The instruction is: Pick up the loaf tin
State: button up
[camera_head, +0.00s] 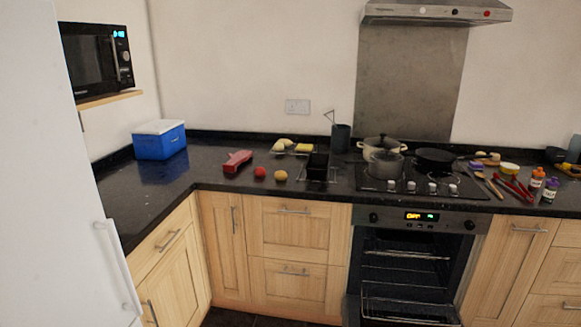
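A small black box-shaped thing, which looks like the loaf tin (318,166), is on the dark granite counter left of the hob. It appears to sit on or against a wire rack (331,175); I cannot tell which. My gripper is not in view.
A red object (237,161), a red round item (260,172) and a yellowish round item (281,176) lie left of the tin. A dark utensil pot (341,138) stands behind it. Pots (385,161) are on the hob to the right. The oven door (405,310) appears open below.

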aim_at(317, 166)
jog(key=u, duration=0.75)
jog(key=i, duration=0.85)
jog(key=u, duration=0.6)
